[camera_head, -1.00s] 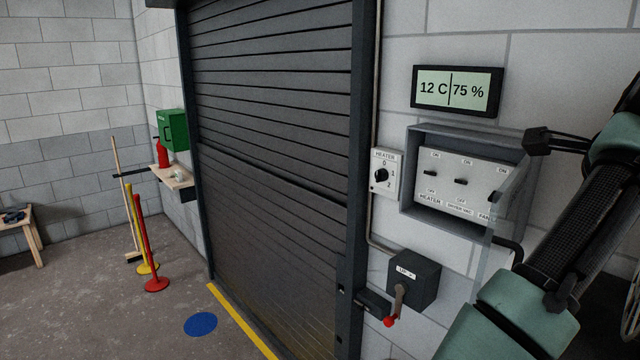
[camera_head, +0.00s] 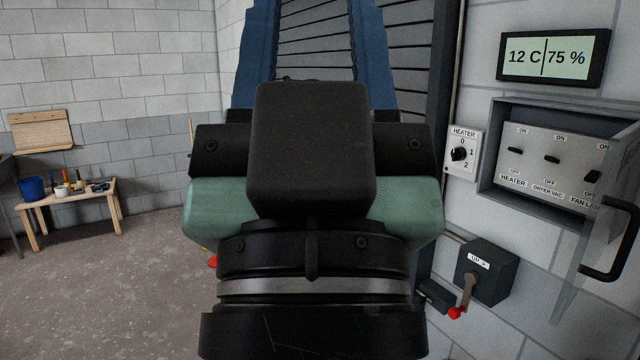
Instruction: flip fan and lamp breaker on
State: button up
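The breaker box (camera_head: 487,170) is on the wall at the right, with a grey panel (camera_head: 535,172) of three black levers labelled HEATER, DRYER VAC and FAN LAMP. The fan and lamp lever (camera_head: 592,177) is the rightmost. It sits nearer OFF than ON, though its exact position is hard to tell. The clear cover (camera_head: 575,270) stands swung open, with its black handle (camera_head: 610,240) at the right. My arm fills the middle of the view, left of the box and apart from it in the picture.
A heater dial (camera_head: 460,153) is left of the box, and a display (camera_head: 553,57) reading 12 C, 75 % is above. A red-knobbed crank switch (camera_head: 480,275) is below. A dark shutter is mostly hidden by my arm. A bench (camera_head: 70,195) stands far left; the floor before it is clear.

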aim_at(593, 177)
jog(key=z, duration=0.35)
jog(key=l+z, duration=0.15)
jog(key=z, duration=0.2)
jog(key=l+z, duration=0.1)
jog(key=z, duration=0.25)
jog(key=k, duration=0.05)
